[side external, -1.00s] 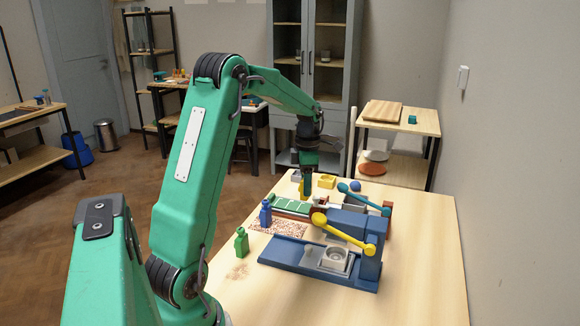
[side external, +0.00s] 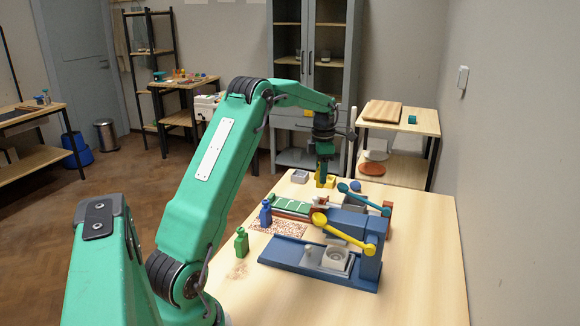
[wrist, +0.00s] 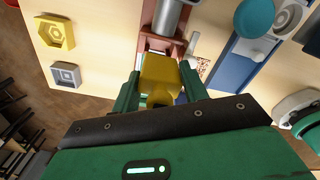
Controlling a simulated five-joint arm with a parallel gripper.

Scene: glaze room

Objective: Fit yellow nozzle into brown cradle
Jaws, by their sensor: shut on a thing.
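My gripper (wrist: 158,92) is shut on the yellow nozzle (wrist: 159,75), which sits between its two green fingers in the wrist view. In the side view my gripper (side external: 322,178) hangs over the far part of the table, in front of a yellow tray, so the nozzle is hard to separate from it there. A brown part (wrist: 150,28), which looks like the cradle, lies just beyond the nozzle in the wrist view, with a grey cylinder (wrist: 168,14) over it. The nozzle hides part of what lies below it. I cannot tell the gap between nozzle and brown part.
A hexagonal yellow tray (wrist: 54,35) and a grey tray (wrist: 66,75) stand at the far table edge. A teal lever (side external: 362,198) and a yellow lever (side external: 345,233) rise nearby. Blue (side external: 265,213) and green (side external: 241,242) figures stand at left. The table's front right is clear.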

